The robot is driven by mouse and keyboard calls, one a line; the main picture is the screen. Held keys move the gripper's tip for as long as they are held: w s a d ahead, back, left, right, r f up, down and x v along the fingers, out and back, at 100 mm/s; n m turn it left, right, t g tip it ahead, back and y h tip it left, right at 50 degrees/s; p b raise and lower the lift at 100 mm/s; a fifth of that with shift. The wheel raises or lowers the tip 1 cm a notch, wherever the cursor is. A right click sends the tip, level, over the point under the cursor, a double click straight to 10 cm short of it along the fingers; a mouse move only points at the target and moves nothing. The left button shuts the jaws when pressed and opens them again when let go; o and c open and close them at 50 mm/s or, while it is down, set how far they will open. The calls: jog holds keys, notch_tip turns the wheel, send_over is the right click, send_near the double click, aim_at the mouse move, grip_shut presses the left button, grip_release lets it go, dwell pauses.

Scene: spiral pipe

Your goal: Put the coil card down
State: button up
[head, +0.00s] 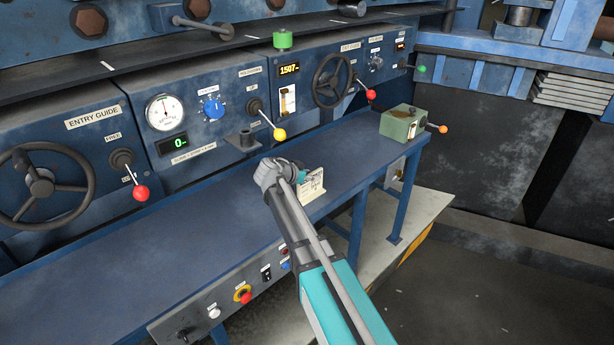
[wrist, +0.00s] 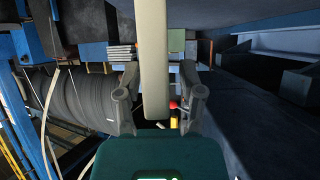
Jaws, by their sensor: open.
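The coil card (head: 313,190) is a small cream card with dark writing, standing upright by the front edge of the blue shelf (head: 170,240) in the head view. In the wrist view the card (wrist: 155,50) is seen edge-on as a pale upright bar between my fingers. My gripper (head: 304,177) is at the card, its tip partly hidden by my wrist in the head view. In the wrist view my gripper (wrist: 158,90) is open, with a finger on either side of the card and visible gaps. The card's lower contact is hard to see.
A green box (head: 400,122) with an orange-knobbed lever stands at the shelf's right end. Yellow-knobbed (head: 279,134) and red-knobbed (head: 141,193) levers project from the panel behind. A red stop button (head: 243,294) sits on the front panel. The shelf left of the card is clear.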

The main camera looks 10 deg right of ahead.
jog(key=shift+r, duration=0.15)
jog(key=shift+s+a+r, duration=0.1)
jog(key=shift+a+r, duration=0.05)
jog(key=p+v, duration=0.6)
jog(key=v, duration=0.5)
jog(key=shift+s+a, duration=0.2)
jog(key=shift+a, duration=0.05)
jog(key=shift+s+d, duration=0.1)
jog(key=s+d+f+n+g+y, duration=0.2)
jog(key=s+f+n+y, duration=0.1)
jog(key=s, duration=0.4)
jog(key=s+d+f+n+g+y, duration=0.2)
jog(key=s+f+n+y, duration=0.1)
jog(key=s, duration=0.5)
jog(key=s+d+f+n+g+y, duration=0.2)
jog(key=s+f+n+y, duration=0.1)
jog(key=s, duration=0.5)
jog(key=shift+s+d+f+n+y, duration=0.3)
jog(key=shift+n+y, duration=0.4)
jog(key=shift+n, duration=0.6)
